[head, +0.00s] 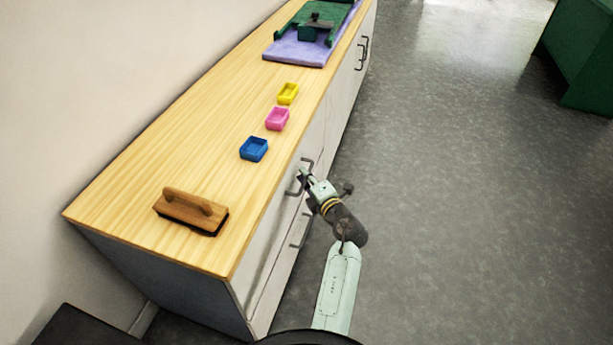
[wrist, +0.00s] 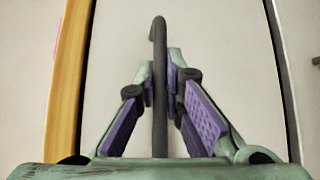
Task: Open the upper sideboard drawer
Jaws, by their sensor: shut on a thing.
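The sideboard (head: 128,206) has a wooden top and pale grey fronts. Its upper drawer front (head: 258,247) carries a dark bar handle (head: 307,161), which also shows in the wrist view (wrist: 159,40). My gripper (head: 303,178) is at this handle, with its fingers on either side of the bar. In the wrist view my gripper (wrist: 160,88) is shut on the handle, its purple-padded fingers pressing from both sides. The upper drawer appears flush with the sideboard front. A lower handle (head: 300,238) shows beneath it, partly beside my arm.
On the top stand a wooden brush-like block (head: 190,212), a blue tray (head: 254,149), a pink tray (head: 277,119), a yellow tray (head: 288,93) and a green device on a purple mat (head: 285,52). A green cabinet (head: 580,60) stands far right. The floor (head: 460,220) right of the sideboard is clear.

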